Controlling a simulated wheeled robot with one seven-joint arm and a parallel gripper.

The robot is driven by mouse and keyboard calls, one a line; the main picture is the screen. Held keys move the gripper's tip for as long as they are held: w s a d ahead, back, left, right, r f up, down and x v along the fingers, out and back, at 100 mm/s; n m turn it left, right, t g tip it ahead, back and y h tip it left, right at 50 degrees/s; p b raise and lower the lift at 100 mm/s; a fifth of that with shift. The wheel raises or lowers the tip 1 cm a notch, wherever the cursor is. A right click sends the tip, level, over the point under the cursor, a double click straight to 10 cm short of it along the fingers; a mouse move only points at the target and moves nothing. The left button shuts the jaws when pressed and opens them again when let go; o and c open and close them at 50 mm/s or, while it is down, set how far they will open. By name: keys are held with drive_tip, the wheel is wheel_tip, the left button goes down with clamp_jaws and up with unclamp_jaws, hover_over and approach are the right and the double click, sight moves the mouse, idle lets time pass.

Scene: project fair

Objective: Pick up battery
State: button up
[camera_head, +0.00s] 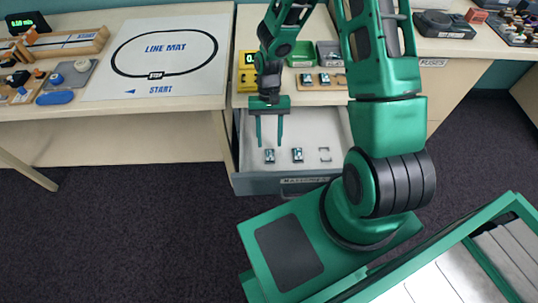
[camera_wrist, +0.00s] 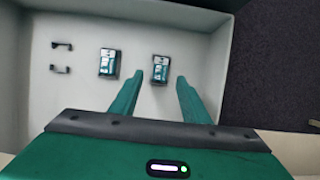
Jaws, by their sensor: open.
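Two small dark-and-teal batteries lie in an open drawer (camera_head: 310,127). The left battery (camera_head: 270,156) is below my gripper (camera_head: 269,142) in the head view. The right battery (camera_head: 297,155) lies beside it. In the wrist view, one battery (camera_wrist: 160,69) sits between and just beyond my fingertips (camera_wrist: 160,76), and the other battery (camera_wrist: 110,62) lies to its left, outside the fingers. My gripper is open and empty, pointing down into the drawer. I cannot tell how far the fingertips are above the battery.
An empty bracket (camera_head: 324,155) is on the drawer floor to the right. The drawer's labelled front (camera_head: 290,184) and side walls surround the gripper. Above the drawer, the tabletop holds a yellow meter (camera_head: 247,72) and green bin (camera_head: 301,54). A line mat (camera_head: 160,55) lies left.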

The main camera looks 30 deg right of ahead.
sight(270, 153)
drive_tip(key=x, duration=0.4)
drive_tip(key=shift+f, duration=0.2)
clamp_jaws()
drive_tip(key=shift+r, duration=0.15)
